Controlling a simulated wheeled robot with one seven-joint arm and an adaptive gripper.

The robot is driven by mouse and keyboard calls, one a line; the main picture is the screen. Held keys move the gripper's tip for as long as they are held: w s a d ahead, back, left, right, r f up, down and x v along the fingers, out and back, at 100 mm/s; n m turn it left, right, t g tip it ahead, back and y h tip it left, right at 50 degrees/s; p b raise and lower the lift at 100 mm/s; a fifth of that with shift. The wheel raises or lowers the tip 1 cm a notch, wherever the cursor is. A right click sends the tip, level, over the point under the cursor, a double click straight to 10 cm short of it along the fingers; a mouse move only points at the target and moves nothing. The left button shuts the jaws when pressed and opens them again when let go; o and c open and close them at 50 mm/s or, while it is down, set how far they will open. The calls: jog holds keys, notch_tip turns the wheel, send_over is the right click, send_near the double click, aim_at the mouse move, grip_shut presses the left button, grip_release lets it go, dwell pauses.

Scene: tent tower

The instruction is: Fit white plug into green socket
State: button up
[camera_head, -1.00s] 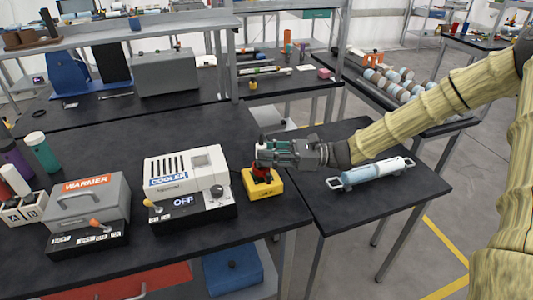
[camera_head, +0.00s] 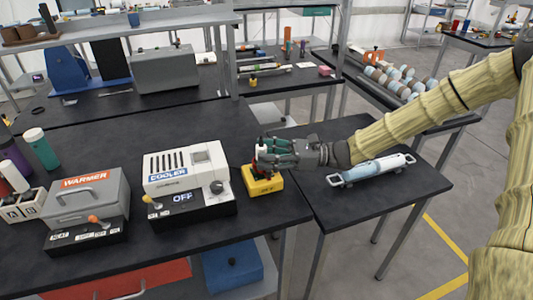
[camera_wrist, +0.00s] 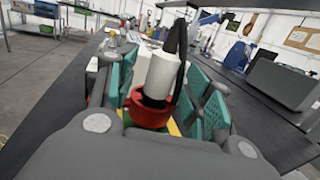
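In the wrist view a white plug (camera_wrist: 160,76) with a black cable stands in a red round socket (camera_wrist: 150,110). My gripper (camera_wrist: 158,95) has its teal-padded fingers on either side of the plug and red socket; whether the pads touch them is unclear. In the head view my gripper (camera_head: 262,156) is low over the yellow block (camera_head: 266,186) at the table's right edge and hides most of the plug. Only a sliver of green shows beside the red socket in the wrist view; I cannot make out a green socket clearly.
The white cooler box (camera_head: 186,172) stands left of the yellow block, with the grey warmer box (camera_head: 88,197) farther left. A pale blue cylinder with handles (camera_head: 372,169) lies on the side table at right. The dark table behind the boxes is mostly clear.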

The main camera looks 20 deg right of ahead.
jog(key=v, duration=1.2)
jog(key=shift+s, duration=0.1)
dwell(0.4)
